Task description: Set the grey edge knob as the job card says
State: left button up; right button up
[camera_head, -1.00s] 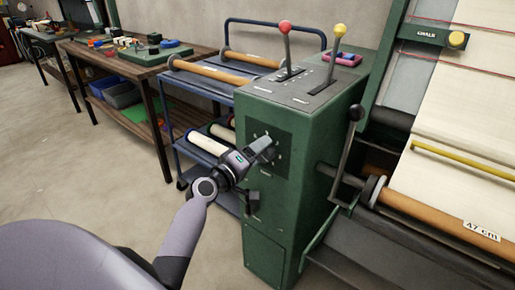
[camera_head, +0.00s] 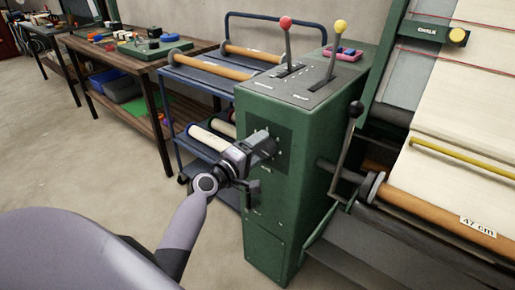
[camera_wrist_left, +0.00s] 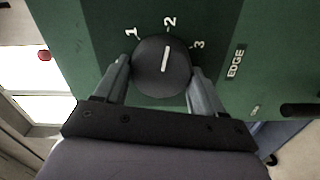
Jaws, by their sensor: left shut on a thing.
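The edge knob (camera_wrist_left: 162,66) is round and dark grey with a white pointer line. It sits on a dark green plate beside the label EDGE, with the marks 1, 2 and 3 around it. The pointer line points at the 2. My left gripper (camera_wrist_left: 160,80) is shut on the knob, one finger on each side. In the head view my left gripper (camera_head: 262,148) is at the front face of the green machine cabinet (camera_head: 270,215) and hides most of the knob. I cannot make out a job card. My right gripper is not in view.
Red (camera_head: 286,22) and yellow (camera_head: 340,27) ball levers stand on the cabinet top near a pink tray (camera_head: 342,54). A crank (camera_head: 347,145) and a roller tagged 47 cm (camera_head: 478,227) are to the right. A blue cart (camera_head: 190,105) stands behind. Floor at left is clear.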

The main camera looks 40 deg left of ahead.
pick_arm(q)
jog(key=o, duration=1)
jog(key=shift+s, duration=0.65)
jog(key=shift+s+a, duration=0.15)
jog(key=shift+s, duration=1.35)
jog(key=shift+s+a, duration=0.15)
jog(key=shift+s, duration=1.3)
jog(key=s+d+f+m+g+p, duration=0.3)
jog(key=s+d+f+m+p, duration=0.2)
jog(key=s, duration=0.5)
jog(key=s+d+f+m+g+h+p, duration=0.1)
jog(key=s+d+f+m+g+p, duration=0.3)
jog(key=s+d+m, duration=0.5)
notch_tip(320, 180, down, 2)
jog(key=d+m+p, duration=0.1)
jog(key=m, duration=0.2)
jog(key=shift+s+d+f+m+g, duration=0.15)
jog(key=shift+s+d+m+g, duration=0.15)
jog(key=shift+s, duration=0.05)
